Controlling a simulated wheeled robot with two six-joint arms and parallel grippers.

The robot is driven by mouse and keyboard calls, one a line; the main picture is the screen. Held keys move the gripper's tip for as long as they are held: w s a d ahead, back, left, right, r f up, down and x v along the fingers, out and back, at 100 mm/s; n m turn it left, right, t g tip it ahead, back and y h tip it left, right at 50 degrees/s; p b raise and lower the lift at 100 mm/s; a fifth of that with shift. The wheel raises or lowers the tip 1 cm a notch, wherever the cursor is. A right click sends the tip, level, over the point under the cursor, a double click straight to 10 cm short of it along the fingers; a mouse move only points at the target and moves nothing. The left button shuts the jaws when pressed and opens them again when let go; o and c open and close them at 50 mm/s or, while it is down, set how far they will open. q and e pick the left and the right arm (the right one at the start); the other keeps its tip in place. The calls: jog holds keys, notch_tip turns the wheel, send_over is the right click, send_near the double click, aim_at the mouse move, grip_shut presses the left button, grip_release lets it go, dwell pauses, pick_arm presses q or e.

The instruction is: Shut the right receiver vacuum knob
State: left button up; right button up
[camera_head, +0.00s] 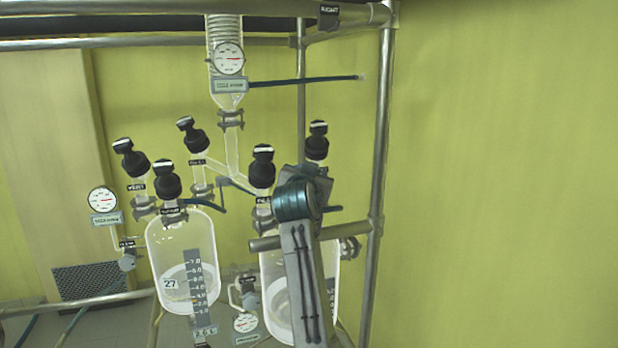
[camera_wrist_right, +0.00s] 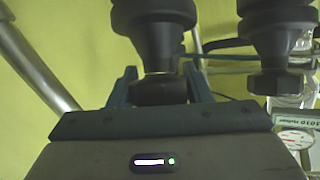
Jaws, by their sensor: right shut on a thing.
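The right receiver (camera_head: 330,285) is a clear glass vessel at the lower middle right of the head view, largely covered by my right arm. Black knobs (camera_head: 262,168) and (camera_head: 317,142) stand above it on glass necks; I cannot read which label is the vacuum one. My right gripper (camera_wrist_right: 160,90) shows in the wrist view with its blue fingers shut around the narrow end of a black knob (camera_wrist_right: 155,45). In the head view its fingers are hidden behind my arm, close to the rear right knob. My left gripper is in neither view.
A second black knob (camera_wrist_right: 270,45) is close beside the gripped one. The left receiver (camera_head: 180,245) has several similar knobs. A dial gauge (camera_head: 228,59) hangs above on the column.

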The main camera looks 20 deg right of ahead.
jog(key=m+g+h+b, duration=0.1)
jog(key=m, duration=0.1)
jog(key=m+g+h, duration=0.2)
jog(key=shift+s+d+m+g+b, duration=0.1)
jog(key=shift+m+g+b, duration=0.2)
jog(key=shift+b, duration=0.1)
jog(key=shift+s+d+m+g+h, duration=0.1)
jog(key=shift+m+g+h, duration=0.7)
jog(key=shift+m+g, duration=0.25)
jog(key=shift+m+g+h, duration=0.3)
jog(key=shift+m+g, duration=0.65)
jog(key=m+g, duration=0.3)
jog(key=shift+s+d+f, duration=0.1)
jog(key=shift+s+d, duration=0.05)
jog(key=shift+s, duration=0.1)
jog(key=shift+f+m+g+p, duration=0.1)
jog(key=shift+m+g+p, duration=0.2)
jog(key=shift+m+g, duration=0.35)
jog(key=shift+s+f+g, duration=0.1)
jog(key=shift+g, duration=0.15)
jog(key=o, duration=1)
